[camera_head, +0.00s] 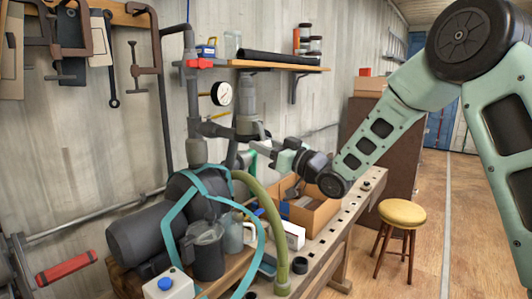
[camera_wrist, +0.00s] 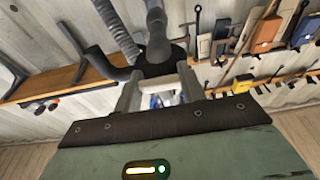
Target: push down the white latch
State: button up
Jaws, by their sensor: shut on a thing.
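My gripper (camera_head: 255,146) reaches in from the right to the grey pipework on the wall side of the bench. That pipework also shows in the head view (camera_head: 246,105), at the fingertips. A small white and blue patch shows between the fingers in the wrist view; I cannot tell what it is.
A pressure gauge (camera_head: 221,93) sits close to the pipework. A wall shelf (camera_head: 280,66) is above. A stool (camera_head: 402,213) stands right of the bench.

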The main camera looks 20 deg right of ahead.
jog(key=o, duration=1)
jog(key=b+v, duration=0.6)
jog(key=v, duration=1.1)
jog(key=shift+s+d+r, duration=0.1)
jog(key=shift+s+d, duration=0.05)
